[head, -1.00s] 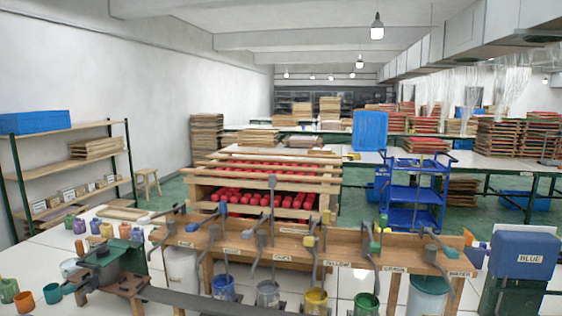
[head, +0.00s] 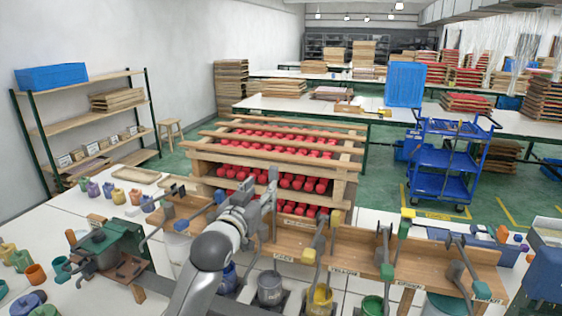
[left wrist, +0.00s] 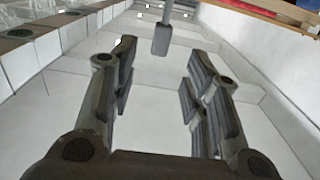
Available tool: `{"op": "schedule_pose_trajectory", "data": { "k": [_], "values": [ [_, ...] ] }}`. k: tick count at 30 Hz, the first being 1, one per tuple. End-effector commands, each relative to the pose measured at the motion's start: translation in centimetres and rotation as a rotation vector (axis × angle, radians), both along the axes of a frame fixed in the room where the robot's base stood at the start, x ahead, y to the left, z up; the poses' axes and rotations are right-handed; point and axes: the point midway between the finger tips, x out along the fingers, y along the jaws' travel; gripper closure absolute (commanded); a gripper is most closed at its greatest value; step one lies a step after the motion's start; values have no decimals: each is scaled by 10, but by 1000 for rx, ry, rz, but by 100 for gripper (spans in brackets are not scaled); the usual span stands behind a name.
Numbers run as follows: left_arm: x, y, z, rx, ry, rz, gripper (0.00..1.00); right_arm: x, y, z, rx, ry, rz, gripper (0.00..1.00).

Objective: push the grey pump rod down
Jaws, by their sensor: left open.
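My left arm reaches in from the bottom of the head view. My left gripper (head: 266,196) is over the pump bench (head: 345,252), near the grey pump's place. In the left wrist view my left gripper (left wrist: 157,88) is open, with nothing between its fingers. The grey pump rod (left wrist: 162,38) shows there as a grey block on a thin stem, ahead of the fingertips and apart from them. The grey paint bucket (head: 270,288) stands below. My right gripper is not in view.
The yellow pump handle (head: 308,255) is just to the right, with the green pump handle (head: 387,271) further right. The blue pump handle (head: 219,197) is to the left. A green hand-cranked device (head: 105,245) and small paint jars stand on the white table at left.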

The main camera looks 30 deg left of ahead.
Motion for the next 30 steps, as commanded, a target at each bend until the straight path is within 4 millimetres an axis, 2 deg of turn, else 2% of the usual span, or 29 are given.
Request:
{"op": "schedule_pose_trajectory", "data": {
  "k": [5, 12, 15, 19, 25, 30],
  "values": [
    [10, 5, 7, -2, -14, 3, 57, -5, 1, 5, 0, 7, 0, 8],
    [43, 13, 8, -2, -11, 3, 57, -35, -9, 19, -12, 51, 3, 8],
    [58, 16, 7, -3, -10, 3, 57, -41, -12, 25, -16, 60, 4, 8],
    [76, 20, 7, -3, -11, 3, 57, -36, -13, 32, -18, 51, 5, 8],
    [96, 25, 5, -3, -10, 3, 57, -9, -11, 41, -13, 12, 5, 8],
    [104, 27, 4, -2, -11, 3, 57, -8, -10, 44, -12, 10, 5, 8]
  ]
}}
